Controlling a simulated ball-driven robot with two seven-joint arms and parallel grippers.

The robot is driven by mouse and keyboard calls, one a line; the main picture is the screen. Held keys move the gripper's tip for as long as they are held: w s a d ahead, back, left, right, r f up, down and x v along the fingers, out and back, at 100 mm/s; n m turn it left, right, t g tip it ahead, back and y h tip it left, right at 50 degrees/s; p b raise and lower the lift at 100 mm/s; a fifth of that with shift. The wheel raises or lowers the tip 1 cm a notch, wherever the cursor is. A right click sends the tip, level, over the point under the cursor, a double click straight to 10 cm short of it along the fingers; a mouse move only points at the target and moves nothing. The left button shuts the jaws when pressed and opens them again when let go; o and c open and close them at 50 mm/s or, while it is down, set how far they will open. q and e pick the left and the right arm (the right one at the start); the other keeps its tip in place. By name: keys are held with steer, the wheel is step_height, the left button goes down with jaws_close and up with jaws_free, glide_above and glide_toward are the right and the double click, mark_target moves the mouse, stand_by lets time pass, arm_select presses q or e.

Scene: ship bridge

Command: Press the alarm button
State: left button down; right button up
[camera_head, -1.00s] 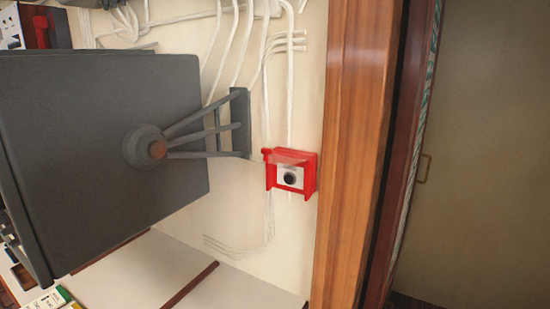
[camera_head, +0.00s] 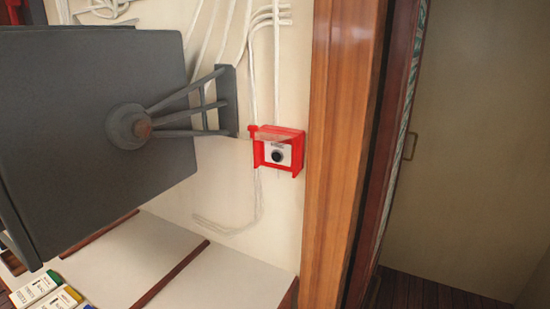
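The alarm button (camera_head: 278,156) is a round black knob on a white plate inside a red box (camera_head: 297,163) fixed to the cream wall. A clear flap seems to stick out from the top of the red box, above the button. The button's front shows and nothing covers it from this angle. Neither of my grippers is in the head view, so I cannot see how far they are from the button.
A large grey monitor (camera_head: 75,110) on a wall bracket (camera_head: 228,100) stands left of the red box. A wooden door post (camera_head: 335,150) rises just right of it. Below is a white counter (camera_head: 140,255) with labelled boxes (camera_head: 55,292). A doorway opens at right.

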jaws_close()
steer(key=shift+a, duration=0.1)
stand_by(1.3)
